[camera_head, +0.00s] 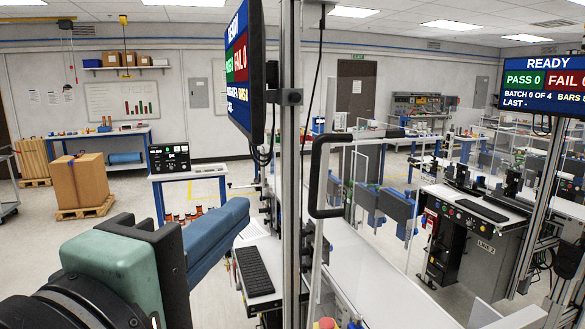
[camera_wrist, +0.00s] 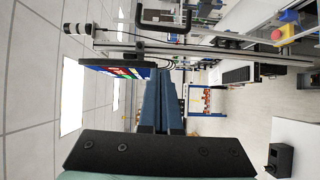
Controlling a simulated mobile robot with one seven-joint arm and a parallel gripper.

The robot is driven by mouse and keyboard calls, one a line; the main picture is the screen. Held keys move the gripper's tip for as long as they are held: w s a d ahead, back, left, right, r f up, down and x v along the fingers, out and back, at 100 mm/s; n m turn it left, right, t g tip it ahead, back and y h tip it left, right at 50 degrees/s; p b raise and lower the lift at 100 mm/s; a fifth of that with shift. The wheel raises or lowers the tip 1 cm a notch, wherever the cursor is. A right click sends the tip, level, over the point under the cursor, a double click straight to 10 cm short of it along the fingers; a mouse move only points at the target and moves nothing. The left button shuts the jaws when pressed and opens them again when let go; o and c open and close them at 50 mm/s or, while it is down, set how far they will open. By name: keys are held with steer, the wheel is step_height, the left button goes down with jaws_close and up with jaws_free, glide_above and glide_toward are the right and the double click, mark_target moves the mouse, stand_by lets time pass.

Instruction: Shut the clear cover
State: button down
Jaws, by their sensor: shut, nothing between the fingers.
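The clear cover (camera_head: 317,265) stands upright right of the metal post in the head view, seen nearly edge-on. Its see-through panel is hard to make out, and I cannot tell exactly how far it stands open. A black D-shaped handle (camera_head: 316,180) is on its near edge; the handle also shows at the top of the wrist view (camera_wrist: 163,29). My gripper (camera_head: 241,212) has blue fingers pressed together, with nothing between them. It is left of the handle and post, apart from both. The closed fingers also show in the wrist view (camera_wrist: 163,90).
A metal post (camera_head: 291,160) stands between my gripper and the handle, carrying a monitor (camera_head: 242,65). A keyboard (camera_head: 254,271) lies below right of my fingers. A red-and-yellow stop button (camera_head: 326,323) is low in front. Open floor lies to the left, with a pallet box (camera_head: 80,183).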

steer(key=w+d+p, duration=0.3)
steer(key=w+d, duration=0.2)
steer(key=w, duration=0.4)
steer(key=shift+w+d+f, duration=0.15)
steer(key=shift+w+d, duration=0.2)
steer(key=shift+d, duration=0.1)
